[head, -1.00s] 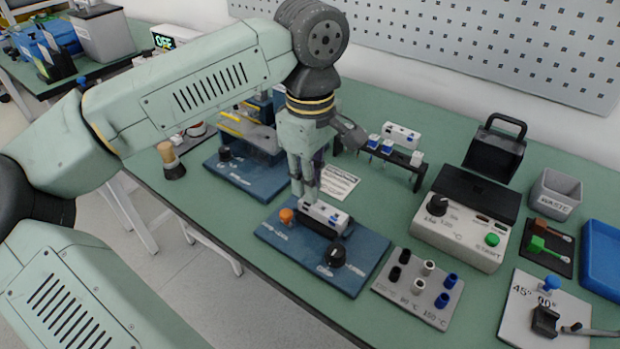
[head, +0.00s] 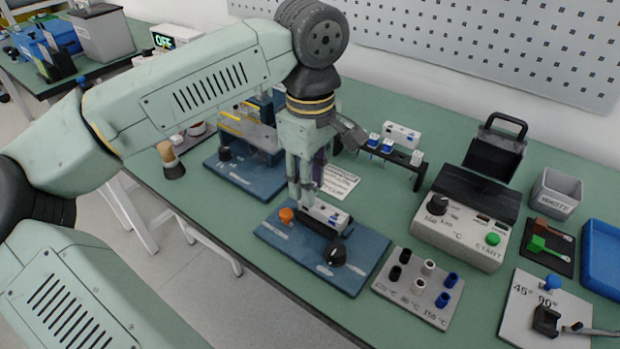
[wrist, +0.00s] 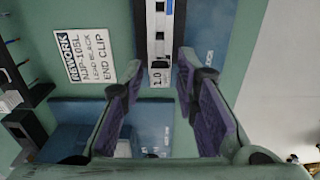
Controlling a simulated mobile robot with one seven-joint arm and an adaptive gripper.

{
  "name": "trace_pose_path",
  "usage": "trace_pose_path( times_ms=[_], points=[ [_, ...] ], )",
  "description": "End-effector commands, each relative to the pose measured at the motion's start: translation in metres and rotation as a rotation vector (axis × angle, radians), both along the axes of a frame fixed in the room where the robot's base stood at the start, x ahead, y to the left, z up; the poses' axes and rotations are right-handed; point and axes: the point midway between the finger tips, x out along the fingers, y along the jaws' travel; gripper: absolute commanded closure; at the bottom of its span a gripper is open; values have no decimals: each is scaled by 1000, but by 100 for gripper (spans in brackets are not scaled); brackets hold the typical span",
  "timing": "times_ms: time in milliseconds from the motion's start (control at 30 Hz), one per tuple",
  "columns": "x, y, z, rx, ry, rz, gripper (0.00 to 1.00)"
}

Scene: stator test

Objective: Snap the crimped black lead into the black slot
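My gripper (head: 304,197) points down over the blue fixture plate (head: 352,270) in the head view. In the wrist view its purple-padded fingers (wrist: 160,78) stand apart, one on each side of the near end of a white block marked 2.0 (wrist: 160,50). I see nothing held between them. The white block (head: 328,215) lies in a dark holder on the plate in the head view, partly behind the fingertips. It has several dark openings along its top. I cannot make out the crimped black lead or tell which opening is the black slot.
A rework card (wrist: 84,70) reads LEAD BLACK, END CLIP. A black rack (head: 395,160) stands behind, a heater box (head: 455,235) and a grey peg plate (head: 415,290) to the right.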

Motion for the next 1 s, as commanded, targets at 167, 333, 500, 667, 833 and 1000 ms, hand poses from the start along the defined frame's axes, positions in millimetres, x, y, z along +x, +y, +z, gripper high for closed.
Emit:
trace_pose_path(
  times_ms=[167, 333, 500, 667, 833, 1000],
  points=[
    [0, 0, 0, 0, 0, 0, 62],
    [0, 0, 0, 0, 0, 0, 62],
    [0, 0, 8, 1, -1, 1, 62],
    [1, 0, 36, 0, -3, 0, 62],
    [1, 0, 73, 0, -3, 1, 62],
    [1, -1, 103, 0, -1, 0, 62]
  ],
)
